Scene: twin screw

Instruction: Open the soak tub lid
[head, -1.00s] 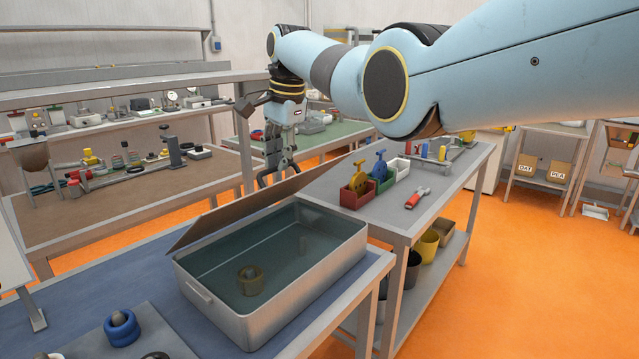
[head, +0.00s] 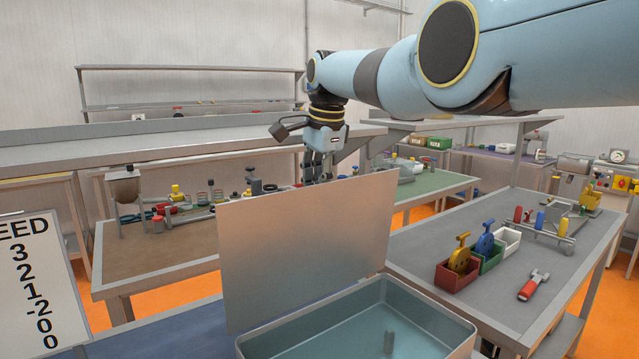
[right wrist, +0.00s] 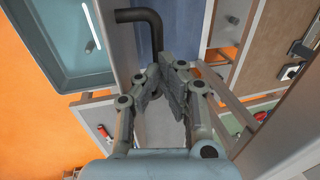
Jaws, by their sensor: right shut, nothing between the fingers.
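The soak tub (head: 455,325) is a pale metal box with bluish liquid inside, at the bottom of the head view. In the right wrist view the right gripper (right wrist: 164,82) is shut and empty, with the tub (right wrist: 65,75) at upper left. I cannot tell whether the fingers touch the lid. My left gripper is out of view.
A side table at right holds red, green and white bins (head: 457,276) and a red-handled tool (head: 532,286). A number board (head: 40,280) stands at left. A brown bench (head: 150,255) with small parts lies behind the lid. A dark bent bar (right wrist: 150,22) shows in the right wrist view.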

